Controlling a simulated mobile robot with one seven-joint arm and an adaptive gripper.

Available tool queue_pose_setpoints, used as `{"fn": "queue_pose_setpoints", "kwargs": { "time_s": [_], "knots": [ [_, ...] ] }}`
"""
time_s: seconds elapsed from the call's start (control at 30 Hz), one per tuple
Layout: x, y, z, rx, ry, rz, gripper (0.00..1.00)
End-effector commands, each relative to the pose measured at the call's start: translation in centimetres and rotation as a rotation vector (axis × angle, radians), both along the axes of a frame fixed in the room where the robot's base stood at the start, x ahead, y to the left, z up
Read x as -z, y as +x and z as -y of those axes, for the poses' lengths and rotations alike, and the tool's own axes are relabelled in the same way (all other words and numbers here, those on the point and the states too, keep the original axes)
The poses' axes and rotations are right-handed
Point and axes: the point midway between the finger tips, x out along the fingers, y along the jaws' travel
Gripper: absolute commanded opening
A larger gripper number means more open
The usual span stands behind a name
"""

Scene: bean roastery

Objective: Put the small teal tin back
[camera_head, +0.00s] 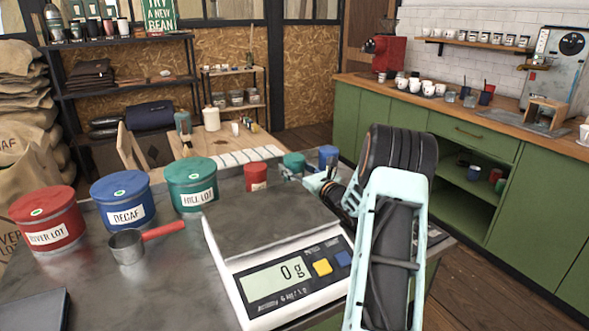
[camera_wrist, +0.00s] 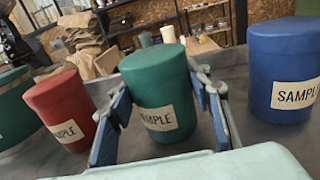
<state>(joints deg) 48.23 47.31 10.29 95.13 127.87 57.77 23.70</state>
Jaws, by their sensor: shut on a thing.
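The small teal tin (camera_head: 294,161) is between the small red tin (camera_head: 256,176) and the small blue tin (camera_head: 328,156) at the far edge of the metal counter. In the wrist view the teal tin (camera_wrist: 155,85) is upright, its SAMPLE label facing the camera. My gripper (camera_wrist: 163,98) is shut on it, one blue-padded finger on each side. In the head view my gripper (camera_head: 301,175) reaches it from the right. I cannot tell whether the tin's base touches the counter. The red tin (camera_wrist: 62,108) and blue tin (camera_wrist: 284,70) stand apart from my fingers.
A scale (camera_head: 285,285) reading 0 g stands in front of the small tins. Large red (camera_head: 45,222), blue (camera_head: 124,200) and teal (camera_head: 192,185) tins stand at the left. A scoop (camera_head: 128,247) with a red handle lies before them.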

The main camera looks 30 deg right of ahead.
Motion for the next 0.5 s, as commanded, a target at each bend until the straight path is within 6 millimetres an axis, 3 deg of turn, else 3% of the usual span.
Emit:
{"fn": "queue_pose_setpoints", "kwargs": {
  "time_s": [0.27,0.3,0.43,0.5],
  "knots": [
    [0.20,0.01,0.02,0.000,-0.001,0.002,0.15],
    [0.25,0.00,0.02,0.000,-0.001,0.002,0.47],
    [0.12,-0.01,0.02,0.000,-0.001,0.001,0.61],
    [0.12,-0.01,0.02,0.001,-0.001,0.001,0.63]
  ]
}}
